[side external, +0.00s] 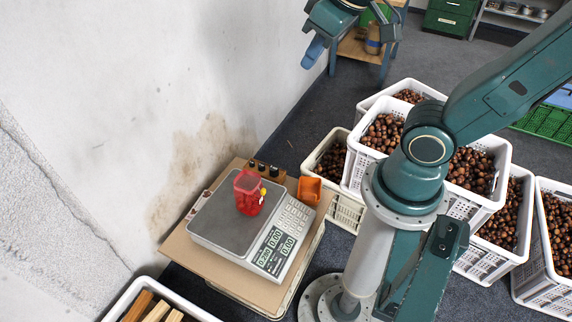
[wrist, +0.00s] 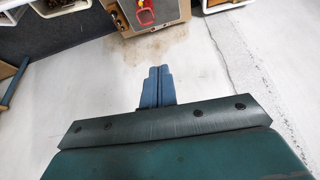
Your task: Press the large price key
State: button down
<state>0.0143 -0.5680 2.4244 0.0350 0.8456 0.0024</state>
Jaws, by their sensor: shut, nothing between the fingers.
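The scale (side external: 243,230) stands on a brown board near the wall, with a grey weighing plate, lit displays (side external: 275,250) and a keypad (side external: 296,215) at its right side. I cannot make out which key is the large price key. A red net bag (side external: 248,193) stands on the plate. My gripper (side external: 313,52) is high above and behind the scale, well apart from it. In the wrist view my gripper's blue fingers (wrist: 154,88) are together with nothing between them. The scale (wrist: 150,15) shows only partly at the top edge there.
White crates of chestnuts (side external: 381,132) stand right of the scale, some stacked. An orange scoop (side external: 309,190) and a small box with dark knobs (side external: 265,171) sit beside the scale. The wall (side external: 150,80) rises close on the left. A crate of wood (side external: 155,305) is at the front.

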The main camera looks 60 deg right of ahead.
jog(key=shift+n+t, duration=0.3)
jog(key=shift+s+a, duration=0.25)
jog(key=shift+s, duration=0.85)
jog(key=shift+s+a, duration=0.25)
jog(key=shift+s, duration=0.8)
jog(key=shift+w, duration=0.2)
